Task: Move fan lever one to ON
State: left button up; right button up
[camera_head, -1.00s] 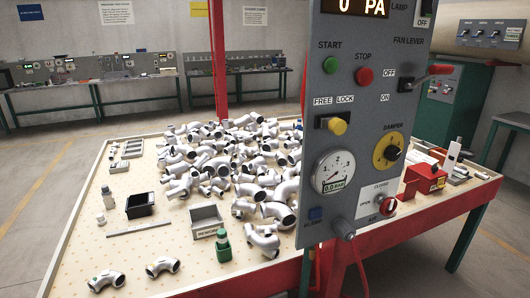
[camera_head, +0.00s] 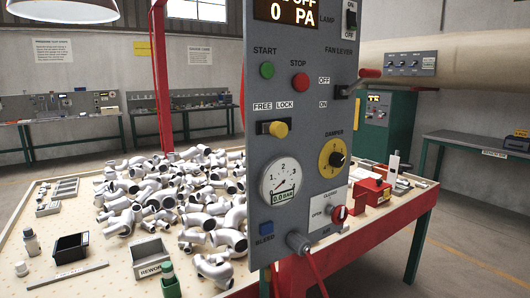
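The grey control panel (camera_head: 294,150) stands upright near the middle of the view. The fan lever (camera_head: 370,73) has a red grip and a dark base on the panel's right edge, below the words FAN LEVER. Its grip sticks out to the right, level with or slightly above the OFF label (camera_head: 324,80). The ON label (camera_head: 323,104) is below that. The display (camera_head: 290,13) reads 0 PA. Neither of my grippers is in view.
The panel also carries a green START button (camera_head: 267,70), a red STOP button (camera_head: 300,83), a yellow knob (camera_head: 279,129), a gauge (camera_head: 281,180) and a yellow damper dial (camera_head: 333,159). Behind it, a table (camera_head: 105,251) holds many white pipe castings. Open floor lies at the right.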

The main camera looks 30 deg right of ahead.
aim_at(364, 74)
jog(key=z, duration=1.15)
